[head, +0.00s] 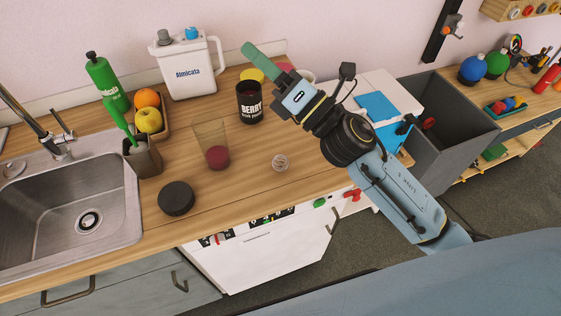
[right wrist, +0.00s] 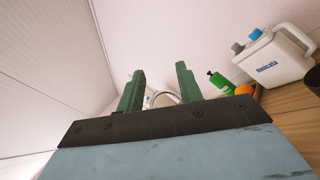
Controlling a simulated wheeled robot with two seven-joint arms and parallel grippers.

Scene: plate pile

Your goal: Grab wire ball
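The wire ball (head: 281,162) is a small, pale ball of thin wire on the wooden counter, right of a clear tumbler. It stands alone, with bare wood around it. My right gripper (head: 264,57) is raised over the back of the counter, farther back than the ball and pointing up-left in the head view. In the right wrist view its two green fingers (right wrist: 160,72) stand apart with nothing gripped between them. The ball does not show in the right wrist view. My left gripper is not in view.
A tumbler with dark red contents (head: 212,145), a black round lid (head: 176,198) and a dark BERRY jar (head: 250,102) stand near the ball. A sink (head: 60,240) is at left; a white pitcher (head: 188,70) is behind. The counter's front edge is close to the ball.

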